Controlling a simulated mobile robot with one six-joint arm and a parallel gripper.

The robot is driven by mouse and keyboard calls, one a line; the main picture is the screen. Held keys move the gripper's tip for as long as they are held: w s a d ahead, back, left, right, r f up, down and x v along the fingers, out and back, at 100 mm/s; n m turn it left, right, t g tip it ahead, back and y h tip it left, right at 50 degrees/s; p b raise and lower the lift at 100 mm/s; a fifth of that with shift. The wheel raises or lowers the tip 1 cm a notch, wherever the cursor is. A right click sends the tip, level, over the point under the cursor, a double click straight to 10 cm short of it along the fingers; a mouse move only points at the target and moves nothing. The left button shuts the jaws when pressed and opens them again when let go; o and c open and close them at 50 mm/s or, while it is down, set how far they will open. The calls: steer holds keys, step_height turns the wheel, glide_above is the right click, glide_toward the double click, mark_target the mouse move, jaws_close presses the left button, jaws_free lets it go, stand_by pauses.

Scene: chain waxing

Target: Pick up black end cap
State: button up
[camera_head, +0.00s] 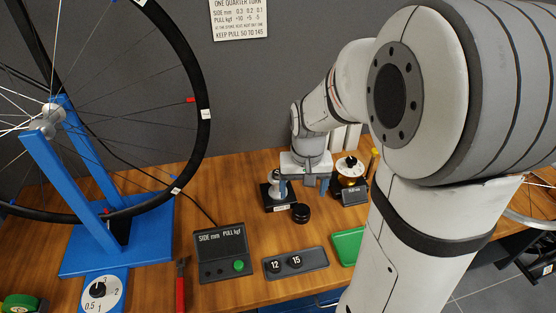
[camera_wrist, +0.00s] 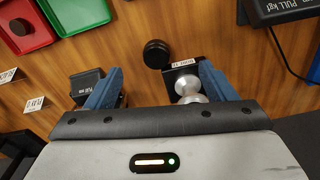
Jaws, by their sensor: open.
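The black end cap (camera_head: 300,213) is a short round black piece on the wooden table, in front of my gripper. In the wrist view the black end cap (camera_wrist: 156,54) lies just beyond the fingertips, near the middle of the gap between them. My gripper (camera_head: 304,186) points down with its blue fingers apart and nothing held; the same gripper (camera_wrist: 160,76) also spans the wrist view. A silver rounded post (camera_head: 276,186) on a black labelled base stands close by the left finger in the head view.
A brass-coloured dial device (camera_head: 351,172) stands right of the gripper. A grey box with a green button (camera_head: 222,254), a plate marked 12 and 15 (camera_head: 296,263) and a green tray (camera_head: 347,246) lie in front. A wheel in a blue stand (camera_head: 72,170) fills the left.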

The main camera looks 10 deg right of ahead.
steer(key=b, duration=0.1)
glide_above(302, 207)
steer(key=shift+m, duration=0.4)
steer(key=f, duration=0.6)
steer(key=shift+s+a, duration=0.25)
steer(key=shift+s, duration=0.15)
steer(key=shift+w+d+f+b, duration=0.15)
steer(key=shift+w+f+b, duration=0.2)
steer(key=shift+f, duration=0.3)
step_height(302, 207, down, 7)
steer(key=b, duration=0.3)
steer(key=shift+f, duration=0.2)
steer(key=shift+r, duration=0.1)
steer(key=shift+c, duration=0.6)
steer(key=c, duration=0.9)
